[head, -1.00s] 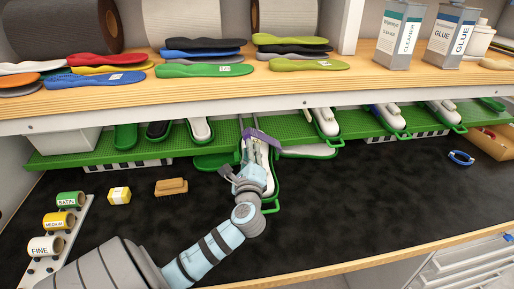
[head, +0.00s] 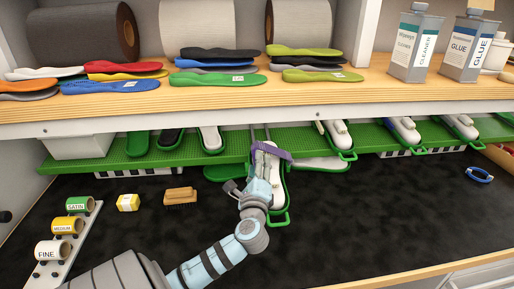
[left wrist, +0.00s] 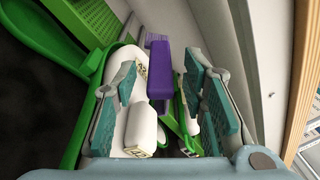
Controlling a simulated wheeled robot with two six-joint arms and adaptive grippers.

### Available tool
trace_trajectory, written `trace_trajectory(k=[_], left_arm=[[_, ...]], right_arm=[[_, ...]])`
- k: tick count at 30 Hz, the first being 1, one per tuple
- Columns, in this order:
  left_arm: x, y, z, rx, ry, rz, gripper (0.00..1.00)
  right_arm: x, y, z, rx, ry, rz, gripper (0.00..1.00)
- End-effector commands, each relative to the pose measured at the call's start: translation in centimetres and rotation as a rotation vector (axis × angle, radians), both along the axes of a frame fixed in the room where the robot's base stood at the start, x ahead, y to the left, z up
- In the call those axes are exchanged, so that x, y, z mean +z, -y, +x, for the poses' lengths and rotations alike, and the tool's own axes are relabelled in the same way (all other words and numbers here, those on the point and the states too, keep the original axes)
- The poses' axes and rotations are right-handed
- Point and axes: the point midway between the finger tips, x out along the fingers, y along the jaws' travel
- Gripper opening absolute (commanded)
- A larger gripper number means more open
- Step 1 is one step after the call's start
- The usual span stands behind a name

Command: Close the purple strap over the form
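The purple strap (head: 274,150) crosses the upper part of a white form (head: 278,186) in a green holder (head: 281,217). The holder juts out from the green rack over the dark worktop. My left gripper (head: 262,160) is at the strap, over the left side of the form. In the left wrist view the purple strap (left wrist: 159,78) lies between the two spread finger pads of my left gripper (left wrist: 160,95), with gaps visible beside it. The white form (left wrist: 142,125) is below and partly hidden by the left finger. My right gripper is not in view.
The green rack (head: 190,153) holds several other forms on both sides. A wooden shelf (head: 130,112) with insoles hangs over it.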

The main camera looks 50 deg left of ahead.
Motion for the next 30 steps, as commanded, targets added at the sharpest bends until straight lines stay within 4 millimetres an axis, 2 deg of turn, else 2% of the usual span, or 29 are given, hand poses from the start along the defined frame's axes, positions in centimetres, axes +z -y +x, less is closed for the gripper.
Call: trace_trajectory(k=[8,18,21,30], left_arm=[[-0.2,0.7,-0.6,-0.001,-0.001,-0.002,0.38],[-0.9,6.9,-6.7,0.001,-0.002,-0.006,0.38],[-1.0,8.1,-7.8,0.0,-0.002,-0.005,0.38],[-0.9,8.6,-8.3,-0.001,0.0,0.0,0.38]], right_arm=[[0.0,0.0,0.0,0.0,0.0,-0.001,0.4],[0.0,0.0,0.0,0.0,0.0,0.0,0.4],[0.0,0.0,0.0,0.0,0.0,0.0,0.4],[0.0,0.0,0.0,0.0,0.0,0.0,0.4]])
